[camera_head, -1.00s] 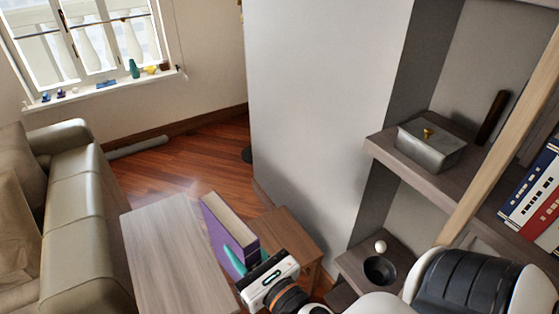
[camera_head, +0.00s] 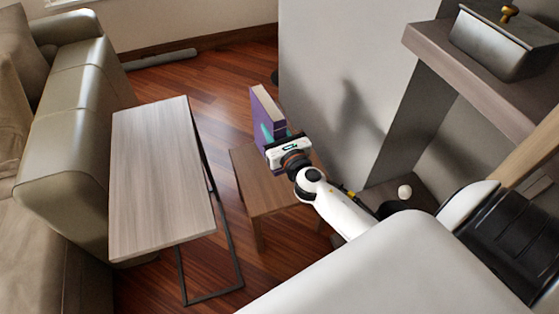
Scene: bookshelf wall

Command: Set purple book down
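The purple book (camera_head: 259,117) stands upright, with its pale page edges facing up, in the upper middle of the head view. My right gripper (camera_head: 270,134), with teal fingers, is shut on the near part of the book. The book is at the far edge of the small brown wooden table (camera_head: 262,196). I cannot tell whether its bottom touches the table, because the gripper and the book's own body hide it. My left gripper is not in view.
A pale wood side table (camera_head: 160,180) with a dark metal frame is bare, left of the brown table. A beige sofa (camera_head: 75,130) is at the left. A grey wall (camera_head: 340,70) and a shelf with a metal box (camera_head: 505,40) are at the right.

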